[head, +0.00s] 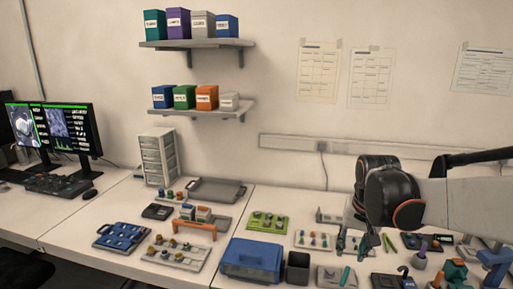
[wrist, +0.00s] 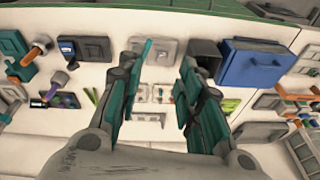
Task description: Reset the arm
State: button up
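My gripper (head: 350,243) hangs over the right part of the bench in the head view, with my arm coming in from the right. In the wrist view my gripper (wrist: 157,100) has its two teal-padded fingers spread apart. Nothing is between the pads; the bench shows through the gap. In the head view part of the gripper is hidden behind my dark wrist joint.
A blue box (head: 252,257) and a dark open bin (head: 298,267) stand near the front edge. A green tray (head: 267,222) and a white tray (head: 314,240) lie beside the gripper. Small tools crowd the right. Shelves (head: 197,43) hang on the wall.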

jog(key=s+a+r+n+t, duration=0.1)
jog(key=s+a+n+t, duration=0.1)
jog(key=s, duration=0.7)
jog(key=s+a+r+n+t, duration=0.1)
jog(key=s+a+n+t, duration=0.1)
jog(key=s, duration=0.7)
jog(key=shift+s+a+t, duration=0.3)
jog(key=shift+a, duration=0.2)
